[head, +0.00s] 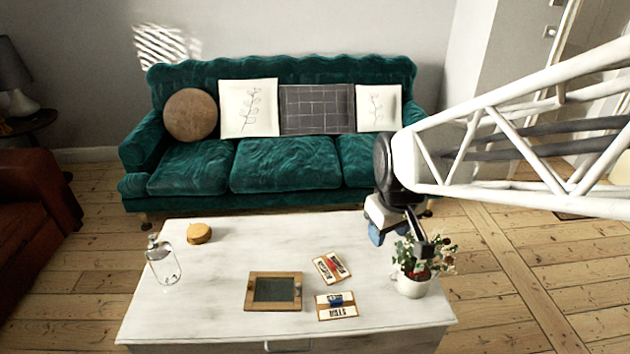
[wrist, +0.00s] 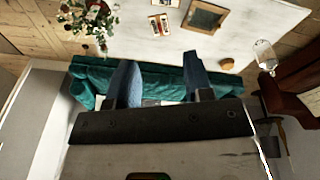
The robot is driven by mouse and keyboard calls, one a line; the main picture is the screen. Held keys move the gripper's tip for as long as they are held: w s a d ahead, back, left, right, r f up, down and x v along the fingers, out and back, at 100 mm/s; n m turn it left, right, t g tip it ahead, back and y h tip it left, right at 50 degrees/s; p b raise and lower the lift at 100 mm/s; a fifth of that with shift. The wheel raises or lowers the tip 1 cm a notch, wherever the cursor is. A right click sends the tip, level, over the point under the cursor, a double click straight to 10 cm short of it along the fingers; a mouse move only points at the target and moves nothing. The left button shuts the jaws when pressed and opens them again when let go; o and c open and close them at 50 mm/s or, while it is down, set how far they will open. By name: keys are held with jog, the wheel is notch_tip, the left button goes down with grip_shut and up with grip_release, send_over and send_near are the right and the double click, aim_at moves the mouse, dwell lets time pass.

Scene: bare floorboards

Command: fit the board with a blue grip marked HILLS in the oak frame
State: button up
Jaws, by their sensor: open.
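The board with a blue grip marked HILLS (head: 337,313) lies flat near the front of the white table. Its blue grip (head: 336,300) is on its upper part, and the lettering looks upside down. The oak frame (head: 251,292) lies flat to its left, with a dark, empty-looking inside. It also shows in the wrist view (wrist: 189,20). My gripper (head: 400,240) is open and empty, above the table's back right, beside the plant and well apart from the board. Its two blue fingers are spread in the wrist view (wrist: 160,80).
A second board with a red grip (head: 331,267) lies just behind the HILLS board. A potted plant (head: 413,285) stands at the right. A glass bottle (head: 162,262) and a round tan object (head: 199,234) are at the left. The table's middle back is clear. A green sofa (head: 285,165) stands behind.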

jog(key=w+a+f+n, duration=0.1)
jog(key=w+f+n, duration=0.3)
jog(key=w+f, duration=0.65)
jog(key=n+g, duration=0.2)
jog(key=n, duration=0.8)
send_over(336, 301)
jog(key=f, duration=3.7)
jog(key=shift+w+d+f, duration=0.15)
jog(key=shift+d+f, duration=0.1)
jog(key=shift+f, duration=0.1)
jog(key=shift+f+n, duration=0.2)
jog(key=shift+n, duration=0.1)
jog(key=shift+f, duration=0.1)
jog(key=shift+f, duration=1.15)
jog(key=shift+f, duration=0.15)
jog(key=shift+a+f, duration=0.15)
jog(key=shift+f, duration=2.3)
